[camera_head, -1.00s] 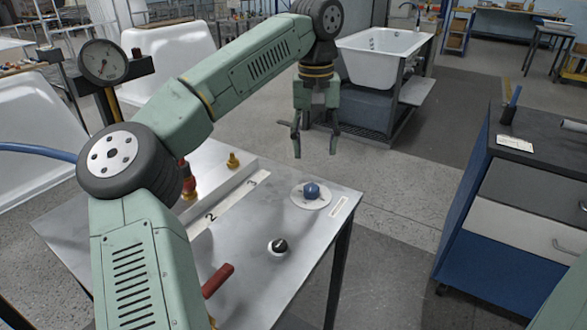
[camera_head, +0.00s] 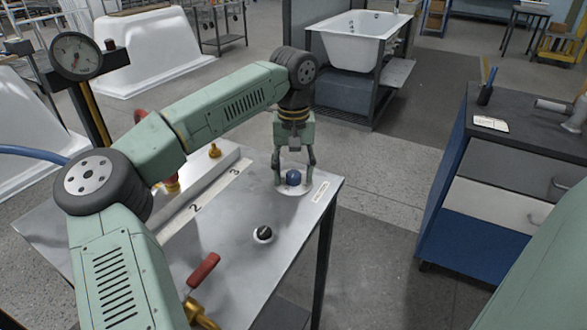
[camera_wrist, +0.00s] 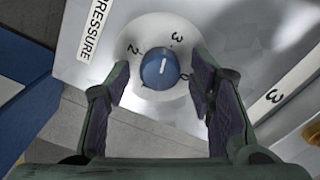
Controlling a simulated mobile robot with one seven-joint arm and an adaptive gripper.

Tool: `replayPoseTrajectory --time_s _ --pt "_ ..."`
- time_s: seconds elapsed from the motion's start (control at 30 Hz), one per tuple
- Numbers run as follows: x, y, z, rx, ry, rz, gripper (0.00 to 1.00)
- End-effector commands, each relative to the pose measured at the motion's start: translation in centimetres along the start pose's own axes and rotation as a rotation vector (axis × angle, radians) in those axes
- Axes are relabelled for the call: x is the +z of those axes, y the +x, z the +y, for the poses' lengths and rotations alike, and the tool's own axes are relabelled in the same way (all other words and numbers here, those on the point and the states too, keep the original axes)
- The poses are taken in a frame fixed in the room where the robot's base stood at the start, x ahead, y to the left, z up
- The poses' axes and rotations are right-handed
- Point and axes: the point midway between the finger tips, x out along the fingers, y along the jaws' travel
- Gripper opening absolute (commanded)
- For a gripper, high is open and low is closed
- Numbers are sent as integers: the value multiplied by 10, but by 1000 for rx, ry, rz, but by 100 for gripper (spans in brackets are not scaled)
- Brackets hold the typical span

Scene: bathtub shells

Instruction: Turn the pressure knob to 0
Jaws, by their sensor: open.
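The pressure knob is a blue round knob (camera_head: 293,178) on a white dial plate near the right corner of the metal table. In the wrist view the blue knob (camera_wrist: 160,70) has a white pointer line, and the dial shows 2, 3 and 0 around it; other marks are hidden. The pointer is near upright in that view, between the 2 and the 3. A PRESSURE label (camera_wrist: 95,28) lies beside the dial. My gripper (camera_head: 294,182) points down over the knob with its fingers open on either side. In the wrist view my gripper (camera_wrist: 160,85) shows gaps beside the knob.
On the metal table (camera_head: 225,235) are a black knob (camera_head: 263,233), a red-handled valve (camera_head: 203,270) and a brass fitting (camera_head: 215,151). A round gauge (camera_head: 76,56) stands at the left. A blue cabinet (camera_head: 455,240) stands to the right, across open floor.

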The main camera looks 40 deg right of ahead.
Motion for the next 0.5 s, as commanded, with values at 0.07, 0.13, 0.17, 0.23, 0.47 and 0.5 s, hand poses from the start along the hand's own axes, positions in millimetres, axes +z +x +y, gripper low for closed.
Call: replayPoseTrajectory --time_s 0.07,0.13,0.17,0.23,0.47,0.5 --pt "0 0 0 0 0 0 49" --pt "0 0 0 0 0 0 46" --pt "0 0 0 0 0 0 44" --pt "0 0 0 0 0 0 40" --pt "0 0 0 0 0 0 24" --pt "0 0 0 0 0 0 22"
